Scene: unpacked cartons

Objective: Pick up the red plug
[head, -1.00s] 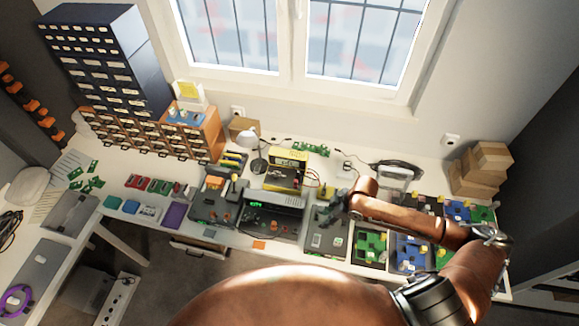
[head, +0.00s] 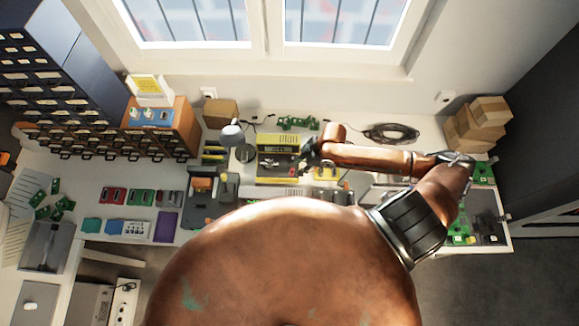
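A small red spot, which looks like the red plug (head: 292,173), is at the front right of the yellow bench device (head: 278,142) in the head view. My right arm reaches in from the right. Its dark gripper (head: 303,158) is over the right side of the yellow device, close to the red spot. The fingers are small and dark against the device, so I cannot tell whether they are open, shut or touching the plug. My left gripper is not in view.
A grey lamp (head: 231,134) stands left of the device. Green boards (head: 298,122) and a coil of black cable (head: 392,133) lie behind. Cardboard boxes (head: 480,125) are stacked at the right. My own large arm link hides the front middle of the bench.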

